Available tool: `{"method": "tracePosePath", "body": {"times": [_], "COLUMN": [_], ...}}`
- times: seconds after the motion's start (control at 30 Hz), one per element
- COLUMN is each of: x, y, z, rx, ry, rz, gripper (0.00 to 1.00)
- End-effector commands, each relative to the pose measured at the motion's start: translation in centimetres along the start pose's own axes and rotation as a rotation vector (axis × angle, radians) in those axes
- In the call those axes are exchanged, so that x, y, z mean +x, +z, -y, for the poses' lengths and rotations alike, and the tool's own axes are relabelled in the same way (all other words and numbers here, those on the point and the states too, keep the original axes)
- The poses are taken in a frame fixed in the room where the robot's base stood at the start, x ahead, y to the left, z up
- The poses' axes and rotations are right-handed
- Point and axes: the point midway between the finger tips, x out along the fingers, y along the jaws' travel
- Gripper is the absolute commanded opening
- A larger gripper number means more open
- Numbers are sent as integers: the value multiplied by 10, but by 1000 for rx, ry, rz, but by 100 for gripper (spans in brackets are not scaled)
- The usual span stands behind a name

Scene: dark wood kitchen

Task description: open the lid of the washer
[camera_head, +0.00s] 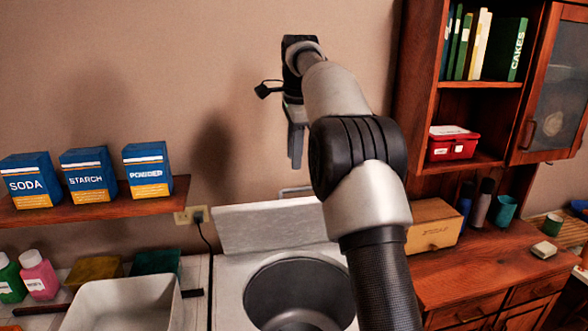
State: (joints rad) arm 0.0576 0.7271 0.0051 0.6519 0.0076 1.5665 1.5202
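The white washer (230,290) stands at the bottom middle, with its round dark drum (300,290) showing through the top opening. Its white lid (265,228) is raised at the back of the opening and leans toward the wall. A thin grey bar (297,189) shows at the lid's upper edge. My gripper (296,162) is above the lid, fingers pointing down, with visible space between fingertips and lid. The fingers overlap from this angle, so their gap is hidden. My arm covers the right part of the lid and washer.
A wall shelf (100,206) at left holds blue SODA, STARCH and POWDER boxes (88,176). Below are bottles (38,275) and a white basin (125,305). A wooden cabinet (420,95) and counter with a wooden box (434,226) stand at right. The wall around my gripper is clear.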

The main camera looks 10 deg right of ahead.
Motion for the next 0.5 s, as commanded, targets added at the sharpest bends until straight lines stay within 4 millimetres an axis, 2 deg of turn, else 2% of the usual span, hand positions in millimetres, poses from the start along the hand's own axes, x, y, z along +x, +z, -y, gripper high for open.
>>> {"method": "tracePosePath", "body": {"times": [0.13,0.4,0.5], "x": [-10,-11,-10], "y": [0,0,-3], "z": [0,-1,-2], "rx": [-1,-1,12], "ry": [0,1,-3], "rz": [0,0,6], "gripper": [29,29,12]}}
